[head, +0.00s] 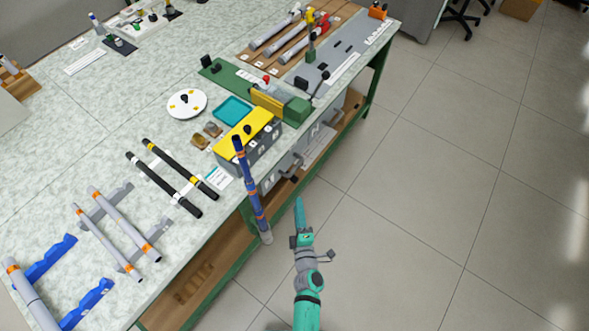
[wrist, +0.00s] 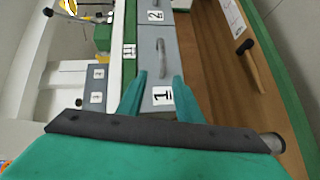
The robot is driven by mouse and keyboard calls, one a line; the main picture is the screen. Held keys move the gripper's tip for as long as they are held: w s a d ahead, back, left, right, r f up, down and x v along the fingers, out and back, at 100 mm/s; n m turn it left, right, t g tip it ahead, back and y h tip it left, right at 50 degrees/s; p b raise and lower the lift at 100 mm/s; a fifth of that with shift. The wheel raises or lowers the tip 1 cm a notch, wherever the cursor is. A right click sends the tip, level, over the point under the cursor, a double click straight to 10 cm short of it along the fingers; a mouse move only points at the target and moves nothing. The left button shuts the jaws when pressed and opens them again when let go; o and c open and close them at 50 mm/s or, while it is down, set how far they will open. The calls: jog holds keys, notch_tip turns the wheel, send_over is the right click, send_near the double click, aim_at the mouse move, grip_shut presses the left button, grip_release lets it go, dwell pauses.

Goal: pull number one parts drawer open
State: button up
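The number one parts drawer (wrist: 149,98) has a grey front with a white "1" label (wrist: 162,95) and a metal bar handle (wrist: 162,58). In the wrist view its front looks level with the number two drawer (wrist: 153,17) beyond it, so it appears closed. My gripper (wrist: 160,75) is open and empty, its teal fingers spread either side of the label, the handle just past the tips. Whether the fingers touch the front cannot be told. In the head view my gripper (head: 299,200) is beside the bench front, near the grey drawer unit (head: 270,179).
A blue and orange rod (head: 252,185) stands upright at the bench edge, left of my gripper. The green-framed bench has a wooden lower shelf (head: 200,270). The floor at right is clear.

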aim_at(295, 168)
jog(key=w+f+n, duration=0.1)
jog(key=w, duration=0.5)
jog(key=w+a+f+n, duration=0.1)
jog(key=w, duration=0.5)
jog(key=w+f+n, duration=0.1)
jog(key=w, duration=0.5)
jog(key=shift+w+a, duration=0.25)
grip_shut()
